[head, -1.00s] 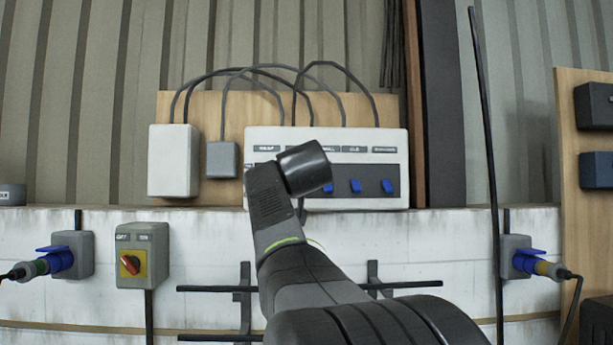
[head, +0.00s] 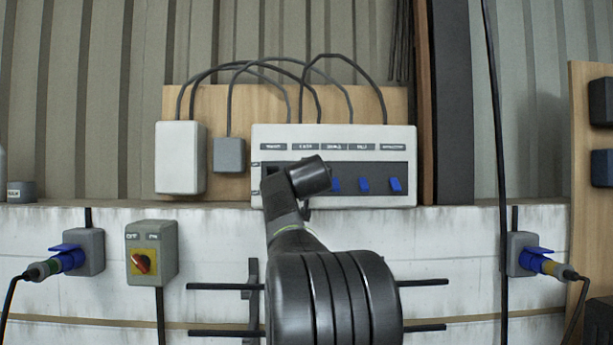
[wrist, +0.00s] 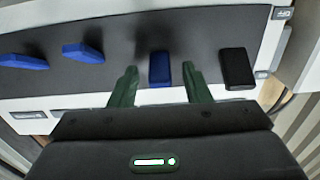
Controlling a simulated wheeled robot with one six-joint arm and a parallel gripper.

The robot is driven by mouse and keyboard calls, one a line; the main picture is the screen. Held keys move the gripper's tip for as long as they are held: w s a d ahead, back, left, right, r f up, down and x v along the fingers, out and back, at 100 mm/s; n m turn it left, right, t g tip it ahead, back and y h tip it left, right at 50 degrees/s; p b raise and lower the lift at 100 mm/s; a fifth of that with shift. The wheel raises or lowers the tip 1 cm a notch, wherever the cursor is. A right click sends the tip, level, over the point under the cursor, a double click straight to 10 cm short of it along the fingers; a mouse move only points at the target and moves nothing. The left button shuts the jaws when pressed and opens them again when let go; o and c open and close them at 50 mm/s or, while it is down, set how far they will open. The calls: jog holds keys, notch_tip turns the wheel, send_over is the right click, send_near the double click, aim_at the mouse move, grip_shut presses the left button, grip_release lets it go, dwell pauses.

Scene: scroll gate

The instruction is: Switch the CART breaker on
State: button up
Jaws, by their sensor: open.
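The breaker panel (head: 285,137) is a white box with a dark strip, a row of name plates and several toggles. The plates are too blurred to read surely, so I cannot tell which is CART. In the wrist view, my open gripper (wrist: 160,78) has one finger on each side of a blue toggle (wrist: 160,66), with gaps visible. A black toggle (wrist: 238,68) is just right of it, and blue toggles (wrist: 83,53) are to the left. In the head view, my arm hides the panel's left toggles; three blue ones (head: 364,185) show at right.
A white box (head: 180,158) and a small grey box (head: 229,155) are left of the panel, with cables looping above. A rotary switch (head: 141,263) and blue plug sockets (head: 83,252) (head: 522,254) are on the wall below. Dark bars (head: 225,287) stick out under the panel.

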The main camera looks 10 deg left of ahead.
jog(key=shift+c, duration=0.2)
grip_shut()
jog(key=r+g+p, duration=0.1)
jog(key=p, duration=0.2)
jog(key=shift+w+r+g+p, duration=0.1)
jog(key=shift+r+g+p, duration=0.2)
jog(key=shift+p, duration=0.1)
jog(key=shift+g, duration=0.3)
jog(key=shift+w+r+g+h, duration=0.25)
jog(key=shift+r+g+h, duration=0.15)
jog(key=shift+g, duration=0.6)
jog(key=shift+o, duration=0.2)
grip_release()
jog(key=shift+f, duration=0.1)
